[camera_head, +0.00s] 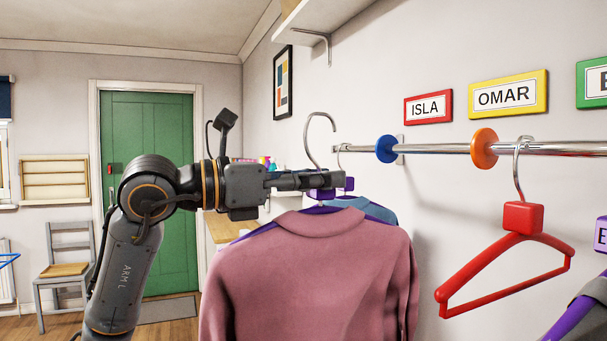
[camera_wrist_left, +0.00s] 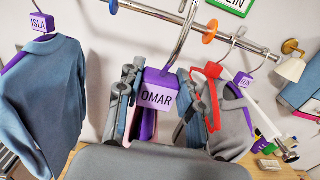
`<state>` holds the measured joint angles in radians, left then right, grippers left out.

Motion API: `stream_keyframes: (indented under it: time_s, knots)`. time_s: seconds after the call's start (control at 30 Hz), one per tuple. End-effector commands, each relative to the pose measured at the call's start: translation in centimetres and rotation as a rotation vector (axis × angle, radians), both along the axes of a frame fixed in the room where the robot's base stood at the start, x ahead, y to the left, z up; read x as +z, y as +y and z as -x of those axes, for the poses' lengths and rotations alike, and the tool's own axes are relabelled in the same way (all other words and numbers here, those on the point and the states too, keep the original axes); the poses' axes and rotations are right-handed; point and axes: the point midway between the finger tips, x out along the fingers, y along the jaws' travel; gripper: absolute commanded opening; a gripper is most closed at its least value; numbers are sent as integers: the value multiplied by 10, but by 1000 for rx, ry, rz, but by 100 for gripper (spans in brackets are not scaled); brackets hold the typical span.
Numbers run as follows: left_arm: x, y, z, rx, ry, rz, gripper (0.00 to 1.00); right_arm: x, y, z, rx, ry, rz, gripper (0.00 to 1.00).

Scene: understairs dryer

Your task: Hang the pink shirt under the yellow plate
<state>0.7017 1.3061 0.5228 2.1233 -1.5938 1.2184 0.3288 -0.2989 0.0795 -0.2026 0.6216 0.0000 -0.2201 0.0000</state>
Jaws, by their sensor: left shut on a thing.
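My left gripper (camera_head: 318,181) is shut on the purple neck block of a hanger (camera_head: 322,195) that carries the pink shirt (camera_head: 300,270). In the left wrist view the block (camera_wrist_left: 155,93) is between the fingers and reads OMAR. The yellow plate (camera_head: 508,94), also reading OMAR, is on the wall above the rail by the orange disc (camera_head: 484,148). My right gripper is not in view.
An empty red hanger (camera_head: 523,218) hangs right of the orange disc. A blue shirt (camera_head: 375,208) hangs behind the pink one, left of the blue disc (camera_head: 387,149); its tag reads ISLA in the left wrist view. A grey garment (camera_head: 582,308) hangs at right. The rail between the discs is clear.

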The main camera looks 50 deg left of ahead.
Motion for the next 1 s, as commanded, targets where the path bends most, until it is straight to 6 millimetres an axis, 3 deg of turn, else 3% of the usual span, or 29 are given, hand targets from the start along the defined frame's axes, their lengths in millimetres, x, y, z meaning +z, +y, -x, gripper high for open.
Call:
stream_keyframes:
  time_s: [1.0]
  knots:
    - [8,-55,-155,-3,-1,4,0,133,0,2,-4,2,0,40]
